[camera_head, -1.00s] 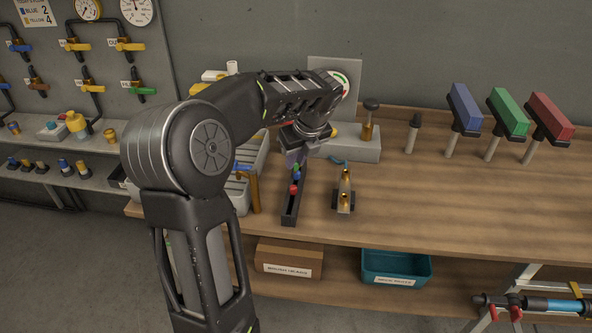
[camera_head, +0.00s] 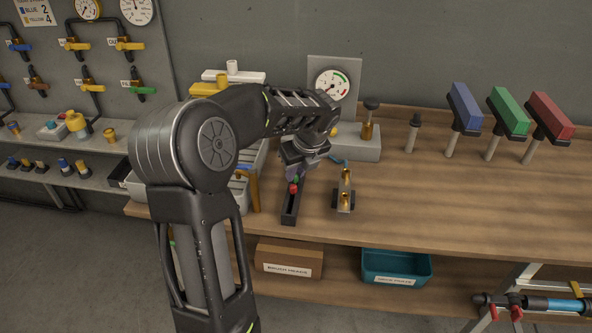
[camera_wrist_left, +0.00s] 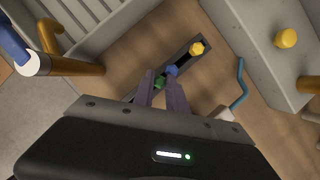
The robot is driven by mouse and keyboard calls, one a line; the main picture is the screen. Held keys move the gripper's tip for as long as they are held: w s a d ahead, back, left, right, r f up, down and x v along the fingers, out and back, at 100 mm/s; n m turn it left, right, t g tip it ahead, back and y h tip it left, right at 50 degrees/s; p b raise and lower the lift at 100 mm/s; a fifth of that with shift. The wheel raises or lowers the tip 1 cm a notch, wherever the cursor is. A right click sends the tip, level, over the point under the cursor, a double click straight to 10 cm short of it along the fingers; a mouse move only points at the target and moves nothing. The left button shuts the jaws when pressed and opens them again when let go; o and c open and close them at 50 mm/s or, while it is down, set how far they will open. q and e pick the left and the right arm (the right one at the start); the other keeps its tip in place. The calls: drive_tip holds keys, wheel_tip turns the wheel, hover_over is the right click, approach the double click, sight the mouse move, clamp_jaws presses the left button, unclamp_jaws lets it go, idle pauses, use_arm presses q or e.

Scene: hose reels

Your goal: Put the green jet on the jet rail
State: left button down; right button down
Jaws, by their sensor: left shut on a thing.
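The jet rail (camera_head: 289,214) is a narrow dark channel lying on the bench, its near end towards me. It also shows in the left wrist view (camera_wrist_left: 205,42). A red jet (camera_head: 293,189) sits in it in the head view. In the left wrist view a yellow jet (camera_wrist_left: 196,48) stands at one end, with a blue jet (camera_wrist_left: 172,70) beside the fingers. My left gripper (camera_wrist_left: 160,80) is shut on the green jet (camera_wrist_left: 158,84), low over the rail next to the blue one. Its exact seating is hidden by the fingers. My right gripper is not in view.
A small stand with brass fittings (camera_head: 344,192) is just right of the rail. A grey block with a gauge (camera_head: 333,84) stands behind. Grey bins are to the left.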

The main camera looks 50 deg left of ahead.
use_arm(q)
drive_tip(key=shift+s+d+f, duration=0.1)
drive_tip(key=shift+f, duration=0.15)
drive_tip(key=c, duration=1.3)
unclamp_jaws()
drive_tip(key=shift+s+f, duration=0.1)
drive_tip(key=shift+c, duration=0.2)
drive_tip(key=shift+d, duration=0.1)
drive_tip(key=shift+r, duration=0.5)
drive_tip(key=w+v, duration=0.1)
drive_tip(key=v, duration=1.1)
drive_tip(key=shift+s+r, duration=0.2)
drive_tip(key=shift+s, duration=0.15)
